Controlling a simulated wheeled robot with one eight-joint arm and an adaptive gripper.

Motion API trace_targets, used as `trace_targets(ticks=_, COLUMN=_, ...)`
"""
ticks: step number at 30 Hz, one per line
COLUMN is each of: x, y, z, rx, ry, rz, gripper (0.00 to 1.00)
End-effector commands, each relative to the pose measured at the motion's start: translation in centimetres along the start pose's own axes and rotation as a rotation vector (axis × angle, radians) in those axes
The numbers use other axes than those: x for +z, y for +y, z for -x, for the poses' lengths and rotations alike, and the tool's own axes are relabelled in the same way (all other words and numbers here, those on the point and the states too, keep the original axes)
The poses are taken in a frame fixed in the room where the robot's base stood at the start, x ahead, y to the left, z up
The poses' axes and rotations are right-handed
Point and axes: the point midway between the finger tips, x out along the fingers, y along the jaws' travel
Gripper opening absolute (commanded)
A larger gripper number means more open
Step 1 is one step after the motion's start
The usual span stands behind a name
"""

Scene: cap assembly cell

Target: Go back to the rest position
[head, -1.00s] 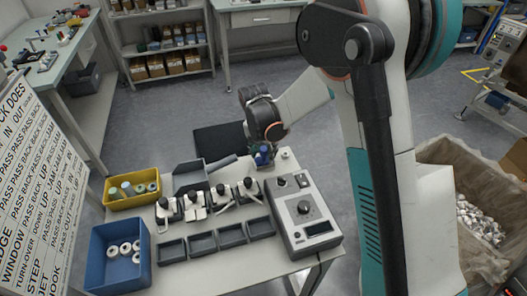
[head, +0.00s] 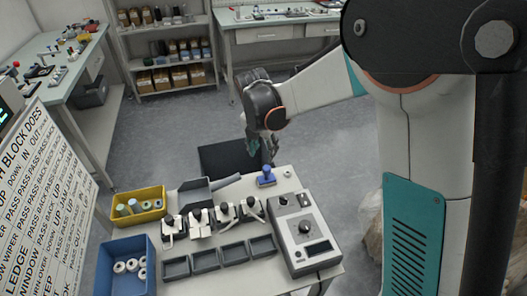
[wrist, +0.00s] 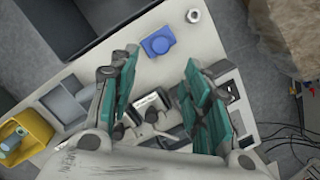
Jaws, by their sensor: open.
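My gripper (head: 262,150) is above the far edge of the small worktable (head: 325,282), fingers pointing down, in the head view. In the wrist view my gripper (wrist: 160,90) has its two teal fingers spread apart with nothing between them. A blue stamp-like object (head: 266,177) stands on the table just below and beside the fingers, apart from them. It also shows in the wrist view (wrist: 158,42) beyond the fingertips.
The table holds a yellow bin (head: 139,205), a blue bin (head: 125,262) with white rings, several black-knobbed fixtures (head: 198,222), grey trays (head: 233,252) and a grey control box (head: 304,237). A lettered board (head: 50,200) stands left. Open floor (head: 165,130) lies behind the table.

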Motion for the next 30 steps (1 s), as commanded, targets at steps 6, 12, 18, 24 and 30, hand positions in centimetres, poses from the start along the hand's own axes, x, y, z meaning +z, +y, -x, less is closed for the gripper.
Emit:
trace_targets(ticks=6, x=0.0, y=0.0, z=0.0, rx=0.0, ry=0.0, rz=0.0, gripper=0.44)
trace_targets(ticks=12, x=0.0, y=-0.1, z=0.0, rx=0.0, ry=0.0, rz=-0.004, gripper=0.44)
trace_targets(ticks=18, x=0.5, y=-1.9, z=2.3, rx=0.018, ry=-0.018, rz=-0.147, gripper=0.44)
trace_targets(ticks=24, x=1.1, y=-5.9, z=6.7, rx=0.067, ry=-0.053, rz=-0.485, gripper=0.44)
trace_targets(ticks=30, x=1.1, y=-10.3, z=10.7, rx=0.131, ry=-0.078, rz=-0.84, gripper=0.44)
